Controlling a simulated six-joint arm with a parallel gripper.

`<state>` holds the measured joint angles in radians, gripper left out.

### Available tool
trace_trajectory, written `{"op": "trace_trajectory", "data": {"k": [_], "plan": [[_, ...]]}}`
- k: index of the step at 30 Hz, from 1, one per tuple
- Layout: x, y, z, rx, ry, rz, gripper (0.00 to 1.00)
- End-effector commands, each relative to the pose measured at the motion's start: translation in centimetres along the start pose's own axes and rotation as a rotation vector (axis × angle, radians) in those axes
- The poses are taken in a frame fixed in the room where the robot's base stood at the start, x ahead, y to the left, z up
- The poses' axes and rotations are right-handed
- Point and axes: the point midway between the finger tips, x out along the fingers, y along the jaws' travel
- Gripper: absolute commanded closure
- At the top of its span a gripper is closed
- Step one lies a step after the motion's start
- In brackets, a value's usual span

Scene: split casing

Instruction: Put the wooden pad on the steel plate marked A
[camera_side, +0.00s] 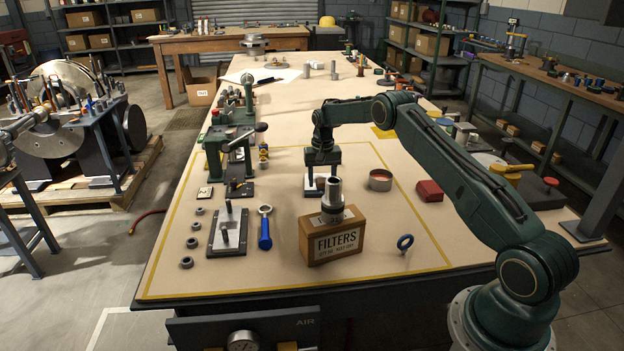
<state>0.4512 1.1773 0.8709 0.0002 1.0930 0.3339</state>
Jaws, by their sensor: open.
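My gripper (321,178) points down over the middle of the bench, behind the box marked FILTERS, with its jaws open. A pale plate (311,191) lies under it; I cannot read any mark on it. A small reddish-brown piece shows between and below the fingers, possibly the wooden pad, but it is too small and covered to be sure. Whether the fingers touch it is hidden. A steel plate (217,243) with an upright post lies at the left; no letter A is readable on it. A small pale tile with a dark mark (205,193) lies farther back.
The FILTERS box (333,241) with a steel cylinder (332,194) on top stands close in front of my gripper. The bench's right front is mostly clear.

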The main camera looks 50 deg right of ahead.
Motion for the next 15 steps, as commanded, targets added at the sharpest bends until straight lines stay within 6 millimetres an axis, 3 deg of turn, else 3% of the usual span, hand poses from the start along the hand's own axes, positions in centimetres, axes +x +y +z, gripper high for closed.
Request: {"op": "trace_trajectory", "data": {"k": [8,15], "plan": [[-3.0,0.0,0.0,0.000,0.002,-0.001,0.46],[-7.0,0.0,-0.1,0.000,0.003,-0.001,0.46]]}}
